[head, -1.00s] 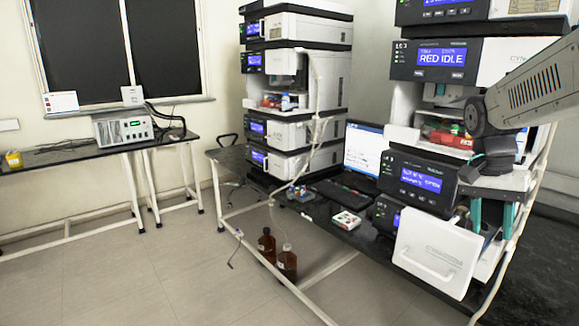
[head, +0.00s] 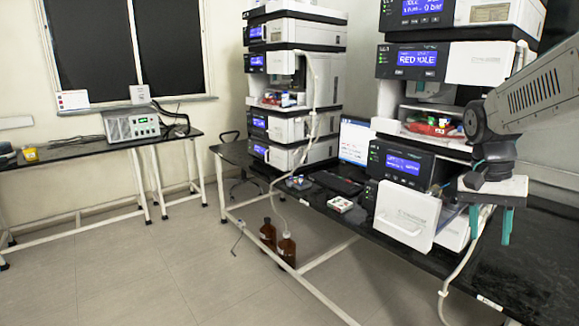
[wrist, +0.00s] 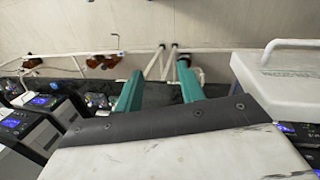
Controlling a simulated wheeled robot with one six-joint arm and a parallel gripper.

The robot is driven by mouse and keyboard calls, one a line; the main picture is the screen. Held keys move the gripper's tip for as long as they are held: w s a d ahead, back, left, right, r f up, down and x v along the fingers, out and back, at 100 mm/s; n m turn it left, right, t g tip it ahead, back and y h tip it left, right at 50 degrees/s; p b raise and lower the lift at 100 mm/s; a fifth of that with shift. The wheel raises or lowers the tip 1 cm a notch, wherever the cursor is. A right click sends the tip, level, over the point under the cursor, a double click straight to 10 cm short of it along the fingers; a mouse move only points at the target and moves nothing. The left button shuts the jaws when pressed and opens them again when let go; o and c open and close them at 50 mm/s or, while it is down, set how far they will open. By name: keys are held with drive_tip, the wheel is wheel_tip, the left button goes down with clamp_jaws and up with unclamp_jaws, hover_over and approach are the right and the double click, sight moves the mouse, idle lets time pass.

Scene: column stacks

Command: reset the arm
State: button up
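My gripper (head: 490,222) hangs at the right of the head view, its two teal fingers pointing down and apart. It appears to the right of the near instrument stack (head: 412,170) and its open white front panel (head: 408,214). The wrist view also shows my gripper (wrist: 158,88), with a clear gap between the fingers and nothing held. The white panel (wrist: 290,72) shows at the right of that view. My grey arm comes in from the right edge of the head view.
Two brown bottles (head: 286,250) stand on the floor under the bench. The dark bench top (head: 530,265) at the right looks clear. Floor at left is open.

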drive_tip(key=s+a+n+t, duration=0.1)
drive_tip(key=s+a+n, duration=0.3)
drive_tip(key=s, duration=0.6)
drive_tip(key=s+a+f+n+t+y, duration=0.1)
drive_tip(key=s+a+n+t, duration=0.1)
drive_tip(key=s+a+n, duration=0.3)
drive_tip(key=s+a, duration=0.4)
drive_tip(key=s, duration=0.1)
drive_tip(key=shift+s, duration=0.25)
drive_tip(key=shift+f, duration=0.1)
idle(1.4)
